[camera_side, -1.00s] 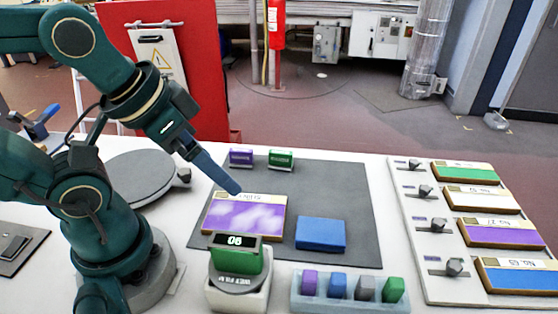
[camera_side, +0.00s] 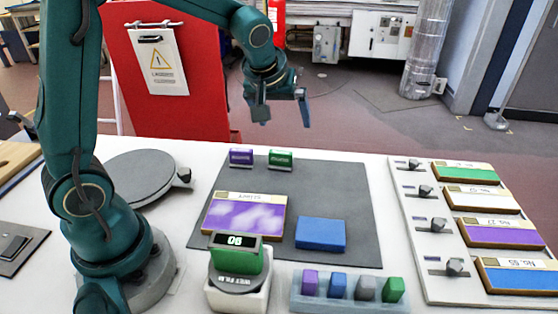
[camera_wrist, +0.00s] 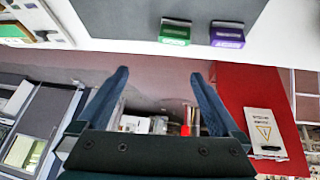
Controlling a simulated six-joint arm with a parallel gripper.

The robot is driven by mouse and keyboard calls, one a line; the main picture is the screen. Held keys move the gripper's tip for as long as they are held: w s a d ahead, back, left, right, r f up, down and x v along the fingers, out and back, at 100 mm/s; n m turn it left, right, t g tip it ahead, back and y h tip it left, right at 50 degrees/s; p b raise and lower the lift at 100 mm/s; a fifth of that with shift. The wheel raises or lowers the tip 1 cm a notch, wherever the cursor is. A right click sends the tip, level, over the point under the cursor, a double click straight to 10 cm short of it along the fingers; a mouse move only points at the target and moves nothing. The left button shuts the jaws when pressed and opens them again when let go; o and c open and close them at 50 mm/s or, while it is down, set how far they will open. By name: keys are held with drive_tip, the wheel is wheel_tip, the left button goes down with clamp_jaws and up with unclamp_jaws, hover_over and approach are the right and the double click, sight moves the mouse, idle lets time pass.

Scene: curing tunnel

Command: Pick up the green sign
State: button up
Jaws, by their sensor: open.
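A small green sign (camera_side: 280,159) with a pale label stands at the back edge of the dark grey mat (camera_side: 345,200), just right of a similar purple sign (camera_side: 241,156). In the wrist view the green sign (camera_wrist: 175,31) is at the top centre and the purple sign (camera_wrist: 227,35) is to its right. My gripper (camera_side: 281,110) is raised above and behind the signs, apart from them. Its two fingers (camera_wrist: 160,75) are spread with nothing between them.
A purple sample panel (camera_side: 243,217) and a blue block (camera_side: 321,233) lie on the mat. In front are a green-topped gauge (camera_side: 236,262) and a rack (camera_side: 350,292) of coloured blocks. A board (camera_side: 430,250) with coloured panels is at right. A red panel (camera_side: 212,80) stands behind.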

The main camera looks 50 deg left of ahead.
sight(281, 152)
drive_tip(key=shift+g, duration=0.9)
drive_tip(key=x, duration=0.2)
drive_tip(key=s+x, duration=0.1)
drive_tip(key=x, duration=0.4)
drive_tip(key=shift+s+f, duration=0.2)
drive_tip(key=shift+f, duration=0.35)
drive_tip(key=shift+x, duration=2.25)
drive_tip(key=shift+c, duration=0.3)
drive_tip(key=c, duration=1.3)
drive_tip(key=shift+r, duration=0.1)
